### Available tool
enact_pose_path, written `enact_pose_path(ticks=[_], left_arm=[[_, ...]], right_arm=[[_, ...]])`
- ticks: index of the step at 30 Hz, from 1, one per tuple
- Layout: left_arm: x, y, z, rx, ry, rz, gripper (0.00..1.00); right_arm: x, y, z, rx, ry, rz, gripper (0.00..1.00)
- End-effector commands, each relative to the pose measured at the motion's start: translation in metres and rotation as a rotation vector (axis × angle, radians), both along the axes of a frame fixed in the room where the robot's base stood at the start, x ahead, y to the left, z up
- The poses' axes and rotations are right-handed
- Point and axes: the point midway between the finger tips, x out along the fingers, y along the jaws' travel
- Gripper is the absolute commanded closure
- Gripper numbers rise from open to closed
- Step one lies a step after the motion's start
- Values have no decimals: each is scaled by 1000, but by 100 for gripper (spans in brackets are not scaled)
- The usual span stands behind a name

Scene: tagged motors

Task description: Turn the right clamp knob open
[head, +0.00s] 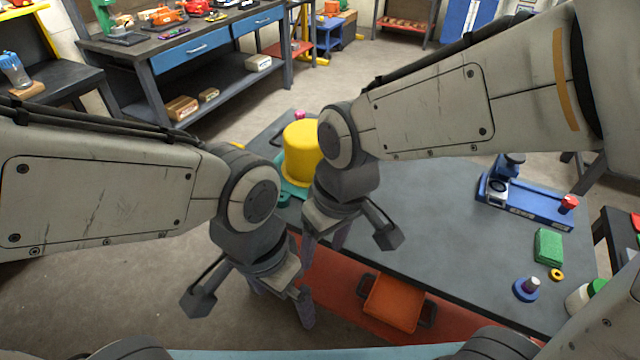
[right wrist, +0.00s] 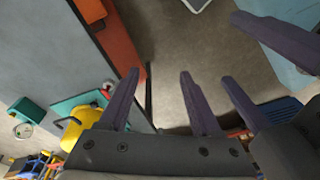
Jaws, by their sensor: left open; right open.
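In the head view a yellow motor (head: 302,150) stands on a teal fixture (head: 286,195) at the table's left end, with a small pink-red knob (head: 300,114) behind it. A blue fixture (head: 528,200) with a red knob (head: 569,203) sits at the table's right. Which knob is the right clamp knob, I cannot tell. My right gripper (head: 323,246) is open and empty, in front of the yellow motor and partly hiding the teal fixture. My left gripper (head: 280,308) is open and empty, lower and nearer, off the table's front left. The right wrist view shows the motor (right wrist: 80,125) beside my open right fingers (right wrist: 159,75).
A green block (head: 548,246), a yellow ring (head: 556,274) and a blue-based peg (head: 526,289) lie at the right. The table's middle (head: 430,220) is clear.

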Motion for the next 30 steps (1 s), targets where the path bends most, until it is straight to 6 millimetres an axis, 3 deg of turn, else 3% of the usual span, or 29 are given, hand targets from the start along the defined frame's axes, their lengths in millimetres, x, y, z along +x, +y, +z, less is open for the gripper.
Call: enact_pose_path(ticks=[1,6,9,13,18,23,30], left_arm=[[0,0,-11,0,0,0,0],[0,0,-29,0,0,0,0],[0,0,-37,0,0,0,0],[0,0,-44,0,0,0,0],[0,0,-47,0,0,0,0],[0,0,-45,0,0,0,0],[0,0,-38,0,0,0,0]], right_arm=[[37,8,-13,12,-16,-20,35],[161,18,-44,57,-111,-58,35],[225,9,-68,70,-166,-78,35],[286,-10,-96,77,-226,-96,35],[322,-25,-113,76,-265,-107,35],[330,-24,-125,76,-268,-106,35],[343,-15,-165,75,-265,-106,35]])
